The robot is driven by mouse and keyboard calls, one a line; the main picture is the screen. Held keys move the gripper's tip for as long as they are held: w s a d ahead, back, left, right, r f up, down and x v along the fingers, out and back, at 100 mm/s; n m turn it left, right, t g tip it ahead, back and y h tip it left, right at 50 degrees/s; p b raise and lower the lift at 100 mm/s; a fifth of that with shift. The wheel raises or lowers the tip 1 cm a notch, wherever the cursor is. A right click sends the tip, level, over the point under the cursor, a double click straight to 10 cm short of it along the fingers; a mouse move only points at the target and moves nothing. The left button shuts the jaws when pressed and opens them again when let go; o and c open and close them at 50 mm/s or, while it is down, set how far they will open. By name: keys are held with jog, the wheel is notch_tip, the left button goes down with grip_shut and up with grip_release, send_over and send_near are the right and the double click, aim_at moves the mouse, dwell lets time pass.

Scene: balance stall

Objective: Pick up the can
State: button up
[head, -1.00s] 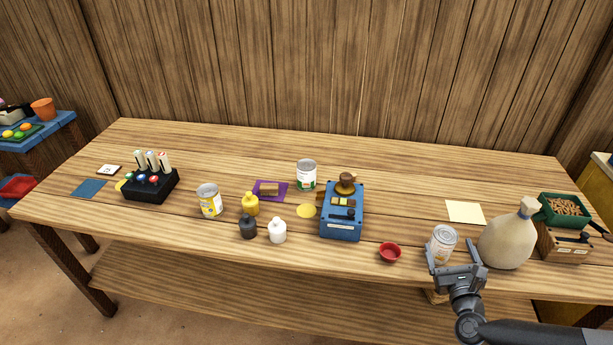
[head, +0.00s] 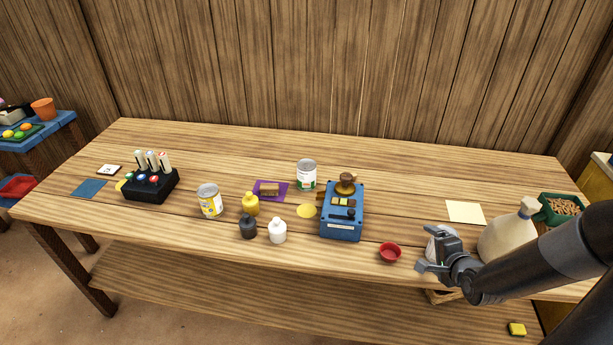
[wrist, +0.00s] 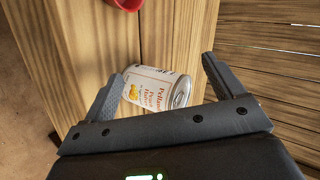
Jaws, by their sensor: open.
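The can (wrist: 155,88) with a white label, red lettering and a yellow picture stands near the table's front edge. In the head view its pale top (head: 432,243) shows only in part, as my gripper covers much of it. My gripper (head: 430,250) is open at the can's near side. In the wrist view my gripper (wrist: 163,70) has one finger on each side of the can, with a gap at the right finger; whether the left finger touches it I cannot tell.
A red bowl (head: 389,252) stands just left of the can, and a beige jug (head: 505,238) close to its right. Two other cans, one yellow-labelled (head: 210,201) and one green-labelled (head: 306,174), stand farther left. A blue box (head: 342,222) lies between.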

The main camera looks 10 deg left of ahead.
notch_tip(320, 180, up, 9)
jog(key=n+g+h, duration=0.1)
jog(key=n+h, duration=0.2)
jog(key=n, duration=0.4)
jog(key=w+a+n+g, duration=0.1)
jog(key=w+a+n, duration=0.1)
jog(key=w+a, duration=0.35)
jog(key=n+g+y, duration=0.3)
jog(key=n+g, duration=0.3)
jog(key=n, duration=0.6)
send_over(306, 165)
jog(key=s+d, duration=0.2)
jog(key=shift+s+f, duration=0.15)
jog(key=shift+f, duration=0.8)
jog(key=shift+a+f, duration=0.25)
jog(key=x, duration=0.5)
jog(key=shift+d, duration=0.1)
jog(key=shift+w+f, duration=0.25)
jog(key=shift+f, duration=0.65)
jog(key=shift+w+f, duration=0.25)
jog(key=shift+f, duration=0.6)
jog(key=shift+w+f, duration=0.2)
jog(key=shift+f, duration=0.7)
jog(key=shift+c, duration=0.4)
jog(key=c, duration=1.2)
